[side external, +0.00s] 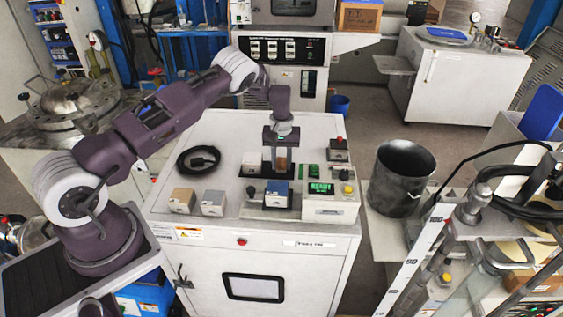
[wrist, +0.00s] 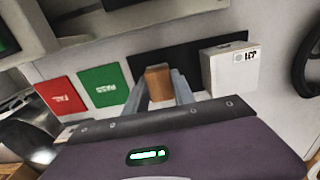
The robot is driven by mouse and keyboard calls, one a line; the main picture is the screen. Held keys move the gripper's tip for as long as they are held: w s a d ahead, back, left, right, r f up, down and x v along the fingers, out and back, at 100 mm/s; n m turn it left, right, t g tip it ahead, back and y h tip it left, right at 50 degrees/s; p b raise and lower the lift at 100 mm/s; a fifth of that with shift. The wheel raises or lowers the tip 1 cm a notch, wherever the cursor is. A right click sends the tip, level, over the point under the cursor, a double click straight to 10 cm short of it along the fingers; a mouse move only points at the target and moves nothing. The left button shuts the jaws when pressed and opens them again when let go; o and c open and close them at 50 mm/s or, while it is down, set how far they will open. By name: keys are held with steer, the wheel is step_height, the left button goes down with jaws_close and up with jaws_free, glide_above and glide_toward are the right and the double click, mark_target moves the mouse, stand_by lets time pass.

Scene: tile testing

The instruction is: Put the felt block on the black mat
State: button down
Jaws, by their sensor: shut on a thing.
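My gripper (side external: 281,157) points down over the white machine top, its two fingers closed on a small brown block. This brown block (wrist: 158,80) shows between the fingertips in the wrist view; I cannot make out whether its surface is felt. A flat black mat (wrist: 191,60) lies just beyond the fingers in the wrist view, and the brown block overlaps its edge there. I cannot tell whether the block touches the mat. A white block (wrist: 229,69) with a black mark stands at the mat's right end; it also shows in the side view (side external: 252,160), left of my gripper.
A black cable coil (side external: 198,160) lies left.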

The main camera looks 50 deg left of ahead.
steer(key=shift+f, duration=0.25)
steer(key=c, duration=0.6)
jaws_free()
steer(key=shift+r, duration=3.05)
